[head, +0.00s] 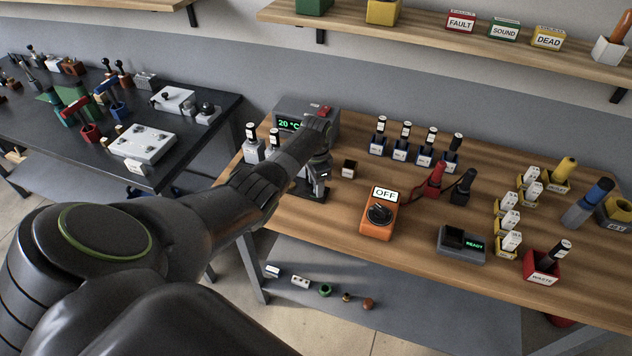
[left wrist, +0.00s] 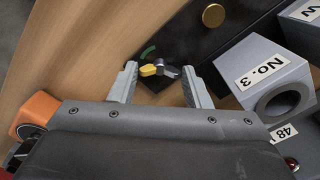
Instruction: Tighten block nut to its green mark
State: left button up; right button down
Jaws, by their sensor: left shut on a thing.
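The block nut (left wrist: 166,71) is a small grey wing piece with a yellow pointer end, in the left wrist view. It sits on a dark base, and a green mark (left wrist: 149,52) lies just beyond the yellow pointer. My left gripper (left wrist: 160,82) has one finger on each side of the nut and is shut on it. The exact contact is hard to see. In the head view my left gripper (head: 318,178) is low in front of the grey roaster unit (head: 290,107), and my arm hides the nut. My right gripper is in neither view.
A grey block marked No. 3 (left wrist: 265,75) stands right of the fingers. A dark plate (left wrist: 205,25) lies beyond the nut.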

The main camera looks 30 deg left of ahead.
pick_arm(q)
jog(key=m, duration=0.4)
jog(key=shift+w+r, duration=0.15)
jog(key=shift+m, duration=2.2)
jog(key=o, duration=1)
jog(key=shift+r, duration=0.4)
notch_tip(320, 180, up, 16)
jog(key=shift+r+b, duration=0.25)
jog(key=shift+b, duration=0.95)
